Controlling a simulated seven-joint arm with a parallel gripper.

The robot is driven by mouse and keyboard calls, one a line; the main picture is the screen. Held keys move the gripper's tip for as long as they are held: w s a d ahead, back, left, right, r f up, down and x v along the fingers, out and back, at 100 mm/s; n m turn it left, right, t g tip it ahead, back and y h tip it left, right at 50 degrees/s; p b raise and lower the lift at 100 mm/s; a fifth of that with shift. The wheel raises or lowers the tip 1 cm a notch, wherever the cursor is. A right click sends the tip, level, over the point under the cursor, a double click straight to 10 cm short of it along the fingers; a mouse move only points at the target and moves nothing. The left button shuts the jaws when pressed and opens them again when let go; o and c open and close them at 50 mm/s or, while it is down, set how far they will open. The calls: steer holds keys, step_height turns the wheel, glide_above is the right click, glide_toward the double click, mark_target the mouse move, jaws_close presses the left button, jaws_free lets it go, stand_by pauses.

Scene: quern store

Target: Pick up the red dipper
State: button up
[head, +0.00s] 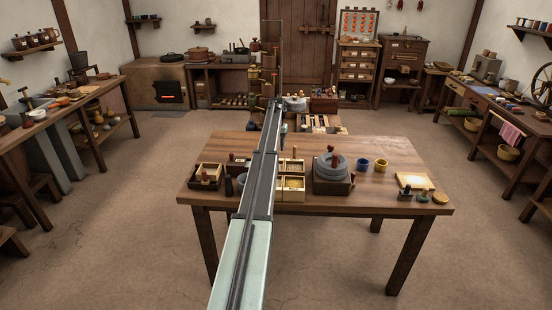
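On the middle table (375,203), a small red upright piece (295,153) stands at a pale divided box (291,196), just right of my arm. A red knob (331,149) tops the grey round quern (331,168). I cannot tell which of these, if any, is the red dipper. My arm runs up the picture across the table. The part near its far end (283,128) is small, and its fingers cannot be made out.
Side benches (85,100) line the walls, with open floor (130,220) between. A stove (158,84) glows at the back.

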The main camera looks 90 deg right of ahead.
step_height(320, 180, down, 4)
steer(key=shift+w+f, duration=0.1)
steer(key=shift+f, duration=0.05)
jaws_close()
stand_by(0.5)
